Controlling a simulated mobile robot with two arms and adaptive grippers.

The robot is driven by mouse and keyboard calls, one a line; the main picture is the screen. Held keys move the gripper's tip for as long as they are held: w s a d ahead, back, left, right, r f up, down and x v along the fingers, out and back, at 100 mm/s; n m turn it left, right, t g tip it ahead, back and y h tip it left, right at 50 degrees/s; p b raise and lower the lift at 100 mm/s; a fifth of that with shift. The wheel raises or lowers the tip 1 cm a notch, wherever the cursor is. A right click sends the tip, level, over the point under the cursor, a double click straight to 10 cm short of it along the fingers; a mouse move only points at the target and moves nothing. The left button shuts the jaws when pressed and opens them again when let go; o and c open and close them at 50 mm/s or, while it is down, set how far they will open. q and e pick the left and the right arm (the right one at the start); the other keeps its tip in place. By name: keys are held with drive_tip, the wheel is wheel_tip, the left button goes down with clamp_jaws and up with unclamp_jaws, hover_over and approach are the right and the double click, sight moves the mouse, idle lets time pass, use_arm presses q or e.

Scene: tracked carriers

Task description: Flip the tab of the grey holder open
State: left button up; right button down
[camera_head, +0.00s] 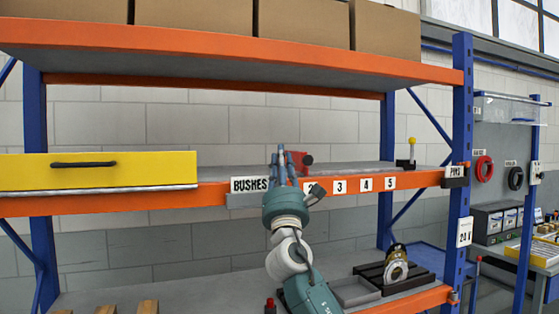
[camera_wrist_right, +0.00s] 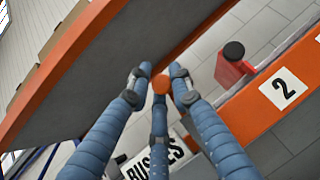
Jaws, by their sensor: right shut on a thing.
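A grey holder (camera_head: 242,202) sits on the front of the orange shelf beam, below the white BUSHES label (camera_head: 248,184). The label shows partly behind my fingers in the right wrist view (camera_wrist_right: 152,160). My right gripper (camera_head: 281,150) points up in front of the shelf just right of this label. Its fingers are closed around a round orange-red knob (camera_wrist_right: 160,84). What the knob is fixed to is hidden by the fingers, so I cannot tell whether it belongs to the holder's tab. My left gripper is out of view.
A red block (camera_wrist_right: 233,66) with a black top is close beside the fingers. A yellow drawer (camera_head: 130,172) is at the left. A yellow-knobbed lever (camera_head: 411,145) stands at the right. The upper shelf (camera_head: 250,42) overhangs the bay.

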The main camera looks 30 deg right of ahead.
drive_tip(key=shift+s+d+m+g+h, duration=0.1)
drive_tip(key=shift+d+m+g+h, duration=0.05)
drive_tip(key=shift+m+g+h, duration=1.15)
drive_tip(key=shift+r+m+t, duration=0.1)
drive_tip(key=shift+m+t, duration=0.2)
drive_tip(key=shift+m, duration=0.1)
drive_tip(key=c, duration=1.6)
unclamp_jaws()
drive_tip(key=shift+d, duration=0.2)
drive_tip(key=shift+s+f, duration=0.1)
drive_tip(key=shift+f, duration=0.15)
drive_tip(key=v, duration=1.1)
drive_tip(key=shift+s+a, duration=0.25)
drive_tip(key=shift+s, duration=0.05)
